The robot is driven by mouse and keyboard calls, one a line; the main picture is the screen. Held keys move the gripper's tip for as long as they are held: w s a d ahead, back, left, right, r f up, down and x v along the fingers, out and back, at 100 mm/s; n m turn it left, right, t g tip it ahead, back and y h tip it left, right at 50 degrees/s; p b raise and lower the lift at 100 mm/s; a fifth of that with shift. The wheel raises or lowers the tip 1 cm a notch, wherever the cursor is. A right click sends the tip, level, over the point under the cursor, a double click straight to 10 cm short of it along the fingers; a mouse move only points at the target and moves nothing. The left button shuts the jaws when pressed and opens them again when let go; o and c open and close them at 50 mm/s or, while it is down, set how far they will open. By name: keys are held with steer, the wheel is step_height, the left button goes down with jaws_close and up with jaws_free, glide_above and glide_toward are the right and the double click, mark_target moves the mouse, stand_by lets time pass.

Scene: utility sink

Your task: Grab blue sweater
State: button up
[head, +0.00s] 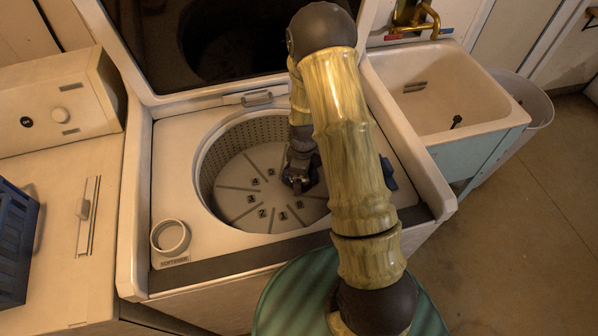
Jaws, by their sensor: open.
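My gripper (297,184) is down inside the open washing machine tub (222,148), just above or at its numbered floor, right of the middle. Its jaws are small and partly hidden by my arm, and they look open. A small dark blue patch (315,178) shows right beside the gripper in the tub; it may be part of the blue sweater, but its shape is unclear. Another small blue piece (388,173) shows at the right edge of my arm over the washer top. I cannot tell whether it is cloth. My arm hides what lies between the two.
The washer lid (130,70) stands open behind the tub. A softener cup (170,237) is at the front left. A blue basket (14,240) sits on the left machine. A utility sink (440,90) and a pale bin (525,115) are at the right.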

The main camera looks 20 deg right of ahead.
steer(key=c, duration=0.8)
steer(key=shift+o, duration=0.2)
steer(key=shift+d+r, duration=0.1)
step_height(320, 180, up, 10)
steer(key=shift+f, duration=0.1)
stand_by(0.4)
